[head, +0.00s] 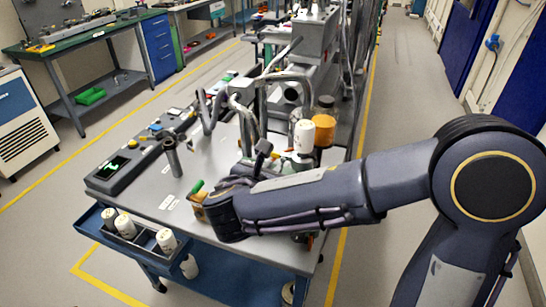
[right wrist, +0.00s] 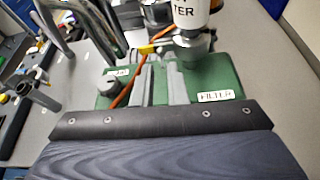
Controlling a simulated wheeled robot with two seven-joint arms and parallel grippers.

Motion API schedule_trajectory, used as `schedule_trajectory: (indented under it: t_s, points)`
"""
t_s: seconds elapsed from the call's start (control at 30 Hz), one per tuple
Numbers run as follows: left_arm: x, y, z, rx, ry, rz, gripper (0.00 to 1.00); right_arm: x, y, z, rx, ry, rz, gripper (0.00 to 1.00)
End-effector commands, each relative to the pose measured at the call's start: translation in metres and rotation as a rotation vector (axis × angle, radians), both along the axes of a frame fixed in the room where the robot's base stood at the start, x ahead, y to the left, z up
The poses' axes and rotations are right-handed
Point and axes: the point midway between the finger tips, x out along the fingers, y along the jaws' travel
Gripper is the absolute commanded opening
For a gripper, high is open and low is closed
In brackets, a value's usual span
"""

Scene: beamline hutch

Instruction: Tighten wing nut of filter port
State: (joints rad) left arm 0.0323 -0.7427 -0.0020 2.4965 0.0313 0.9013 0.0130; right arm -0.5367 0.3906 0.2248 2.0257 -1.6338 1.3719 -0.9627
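The right wrist view shows a green base with a label reading FILTER (right wrist: 220,96) at its right and a second, unclear label at its left. A white cylinder (right wrist: 190,14) ending in the letters TER stands over a grey metal fitting (right wrist: 193,45) behind the base. A small yellow part (right wrist: 150,48) lies beside this fitting; I cannot tell whether it is the wing nut. In the head view my right wrist hides much of this spot. My left gripper is not in view.
A dark knob (right wrist: 113,88) and an orange cable (right wrist: 123,96) are left of the fingers. On the bench (head: 152,190) stand a grey upright tube (head: 172,158), bent metal pipes and an orange-brown jar (head: 324,131). White canisters (head: 125,225) sit in a blue front tray.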

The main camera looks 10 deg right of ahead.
Motion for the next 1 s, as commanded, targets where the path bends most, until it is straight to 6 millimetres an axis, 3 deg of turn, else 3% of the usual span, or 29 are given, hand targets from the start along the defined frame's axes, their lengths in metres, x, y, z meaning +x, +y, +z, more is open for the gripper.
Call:
schedule_trajectory:
  t_s: [0.2, 0.37, 0.67, 0.8, 1.0]
  points:
    - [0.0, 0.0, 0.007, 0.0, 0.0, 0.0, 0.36, 0.028, -0.019, -0.013, 0.002, 0.003, -0.006, 0.13]
    - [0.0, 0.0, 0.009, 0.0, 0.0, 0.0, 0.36, 0.039, -0.026, -0.019, 0.002, 0.002, -0.003, 0.13]
    - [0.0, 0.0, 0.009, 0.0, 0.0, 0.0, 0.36, 0.042, -0.027, -0.021, 0.003, 0.0, -0.002, 0.13]
    - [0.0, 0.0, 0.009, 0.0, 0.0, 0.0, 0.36, 0.042, -0.027, -0.021, 0.003, 0.001, -0.003, 0.0]
    - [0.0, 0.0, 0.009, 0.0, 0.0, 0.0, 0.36, 0.042, -0.027, -0.021, 0.004, 0.0, -0.002, 0.0]
